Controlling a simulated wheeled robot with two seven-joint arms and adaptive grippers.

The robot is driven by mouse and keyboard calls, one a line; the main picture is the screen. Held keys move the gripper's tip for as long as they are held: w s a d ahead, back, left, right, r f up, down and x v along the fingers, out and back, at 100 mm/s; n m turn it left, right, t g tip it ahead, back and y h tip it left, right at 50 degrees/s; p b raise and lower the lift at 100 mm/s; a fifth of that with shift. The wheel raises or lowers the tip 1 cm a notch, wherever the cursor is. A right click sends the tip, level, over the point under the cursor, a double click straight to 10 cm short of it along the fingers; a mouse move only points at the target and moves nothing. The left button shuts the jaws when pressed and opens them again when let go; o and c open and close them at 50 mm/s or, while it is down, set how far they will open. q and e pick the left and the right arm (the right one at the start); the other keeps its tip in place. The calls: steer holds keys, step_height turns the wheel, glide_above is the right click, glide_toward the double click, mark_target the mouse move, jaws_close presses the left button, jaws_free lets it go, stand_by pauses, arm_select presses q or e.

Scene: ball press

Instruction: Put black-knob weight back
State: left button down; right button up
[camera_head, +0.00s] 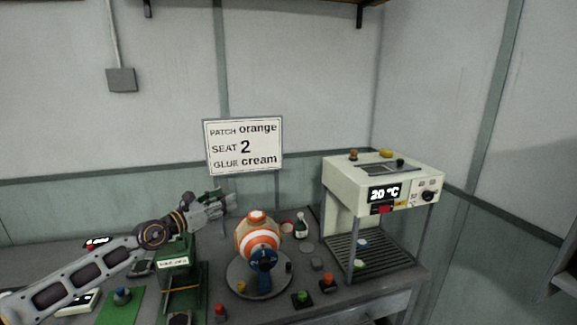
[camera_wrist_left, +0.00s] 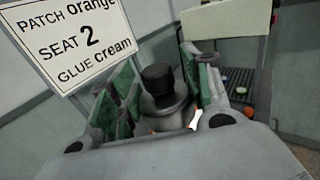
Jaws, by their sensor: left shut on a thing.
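In the left wrist view, the black-knob weight (camera_wrist_left: 163,105) has a round grey metal body with a black knob on top. It sits between the green-padded fingers of my left gripper (camera_wrist_left: 160,88), which is shut on it. In the head view, my left gripper (camera_head: 227,202) is raised behind the green press and left of the orange-and-white ball. The weight cannot be made out clearly there. My right gripper is not in view.
The striped ball (camera_head: 245,241) sits on a round grey base (camera_head: 238,281). A green press (camera_head: 184,253) stands to its left. A cream heater (camera_head: 345,182) reading 20 °C stands right. A sign (camera_head: 243,147) is behind. Several small coloured-knob items crowd the table's front.

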arm_select(q)
steer(key=shift+d+f, duration=0.2)
steer(key=shift+s+f, duration=0.2)
steer(key=shift+f, duration=0.05)
steer(key=shift+s+d+f, duration=0.1)
steer(key=shift+d+f, duration=0.15)
steer(key=shift+f, duration=0.25)
steer(key=s+a+f+n+t+y, duration=0.1)
steer(key=s+f+n+y, duration=0.2)
steer(key=s+f, duration=0.8)
steer(key=s+f+n+t+y, duration=0.2)
steer(key=s+f+n+y, duration=0.2)
steer(key=s+f+y, duration=0.3)
steer(key=shift+s+a+f+y, duration=0.35)
steer(key=shift+s+f, duration=2.15)
steer(key=shift+f, duration=2.1)
steer(key=shift+w, duration=0.2)
